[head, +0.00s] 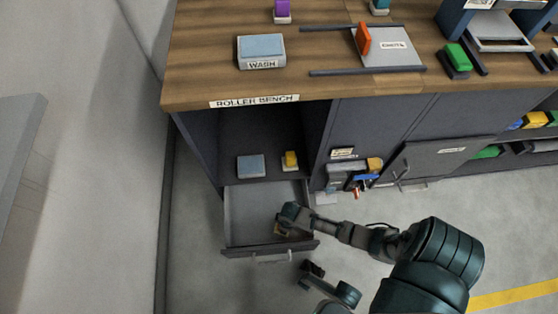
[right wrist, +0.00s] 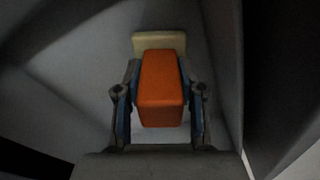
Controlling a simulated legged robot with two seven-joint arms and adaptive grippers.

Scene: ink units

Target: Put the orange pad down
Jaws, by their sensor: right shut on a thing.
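The orange pad (right wrist: 161,88), an orange block handle with a cream base (right wrist: 158,44), is between the fingers of my right gripper (right wrist: 160,76), which is shut on it. In the head view my right gripper (head: 288,222) reaches down into the open drawer (head: 247,213). Only a small brownish-orange bit (head: 281,231) shows under it there. I cannot tell whether the pad touches the drawer floor. My left gripper (head: 310,274) is low, in front of the drawer, apart from it. Its finger opening is unclear.
The shelf above the drawer holds a blue-topped block (head: 251,166) and a yellow stamp (head: 290,160). On the bench top are a blue WASH pad (head: 261,47), an orange upright block (head: 363,38) on a grey plate, and a green block (head: 457,57). The drawer's left part is clear.

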